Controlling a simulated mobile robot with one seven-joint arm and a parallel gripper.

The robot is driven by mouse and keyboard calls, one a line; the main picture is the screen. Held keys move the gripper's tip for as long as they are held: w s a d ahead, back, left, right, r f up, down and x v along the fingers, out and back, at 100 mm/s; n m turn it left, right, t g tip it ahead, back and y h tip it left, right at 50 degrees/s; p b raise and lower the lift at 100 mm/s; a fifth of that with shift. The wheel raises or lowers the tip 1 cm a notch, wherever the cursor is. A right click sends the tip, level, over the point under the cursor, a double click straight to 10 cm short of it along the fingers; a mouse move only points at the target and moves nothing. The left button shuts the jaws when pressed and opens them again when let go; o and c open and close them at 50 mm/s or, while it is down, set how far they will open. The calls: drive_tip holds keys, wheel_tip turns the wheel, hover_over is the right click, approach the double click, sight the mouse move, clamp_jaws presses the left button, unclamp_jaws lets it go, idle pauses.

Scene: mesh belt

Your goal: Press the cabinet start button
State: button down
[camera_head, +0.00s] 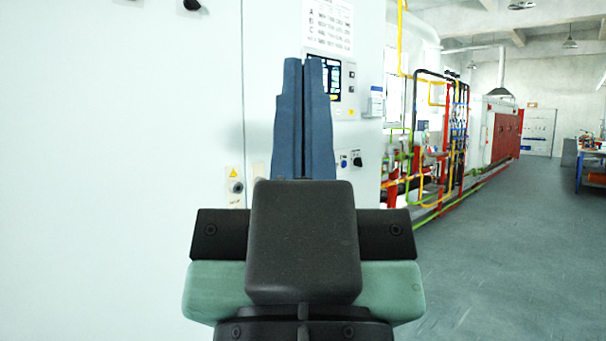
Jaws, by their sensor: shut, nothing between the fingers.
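The pale cabinet (110,110) fills the left and middle of the view. My gripper (303,62) is in front of it with its two blue fingers pointing up in the picture, closed together and empty. The fingers cover part of the cabinet's control panel. A dark screen (334,82) shows just right of the fingertips. Small dark knobs or buttons (357,159) sit right of the fingers, lower down. Another round control (236,187) under a yellow warning label is left of the fingers. I cannot tell which control is the start button, or whether the fingertips touch the cabinet.
A printed sheet (328,27) is on the cabinet above the screen. Right of the cabinet, red, yellow and green pipework (440,150) runs back along the wall. A red unit (506,135) stands farther back. The grey floor (510,250) at right is open.

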wheel_tip(320, 180, up, 9)
drive_tip(key=p, duration=0.9)
drive_tip(key=shift+w, duration=0.1)
